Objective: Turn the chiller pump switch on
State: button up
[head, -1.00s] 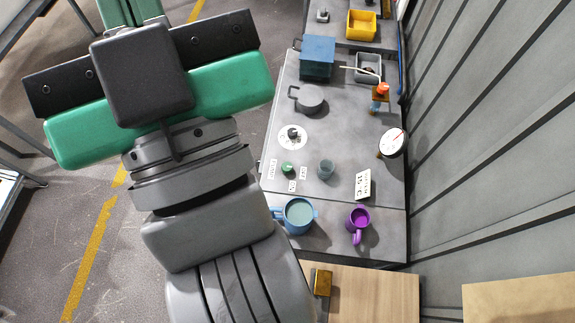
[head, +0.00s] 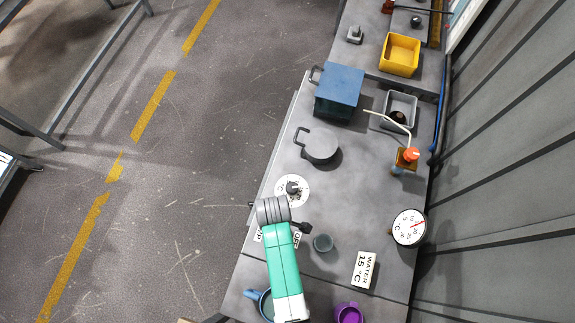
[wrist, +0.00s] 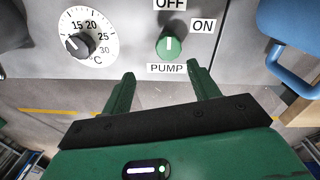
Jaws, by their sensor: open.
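The pump switch (wrist: 169,46) is a round green knob with a white pointer mark, seen in the wrist view on a grey panel. Its mark stands upright in the picture, toward the OFF label (wrist: 170,4). The ON label (wrist: 203,25) is to its upper right and the PUMP label (wrist: 167,68) just below it. My gripper (wrist: 161,71) is open and empty, its two green fingers apart and reaching toward the knob from below in the picture. The fingers do not grip the knob. In the head view my arm hides the knob.
A temperature dial (wrist: 77,43) sits left of the knob, and a blue mug (wrist: 290,45) is to the right.

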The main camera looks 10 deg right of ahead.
jog(key=shift+s+f, duration=0.4)
jog(key=shift+f, duration=0.15)
jog(key=shift+s, duration=0.15)
notch_tip(320, 180, down, 8)
jog(key=shift+s+a+r+b, duration=0.1)
jog(key=shift+r+b, duration=0.05)
jog(key=shift+b, duration=0.5)
jog(key=c, duration=1)
jog(key=shift+o, duration=0.2)
jog(key=m+p, duration=0.1)
jog(key=m, duration=0.4)
jog(key=shift+r+m, duration=0.1)
jog(key=shift+m, duration=0.2)
jog(key=m, duration=0.6)
jog(key=shift+p, duration=0.35)
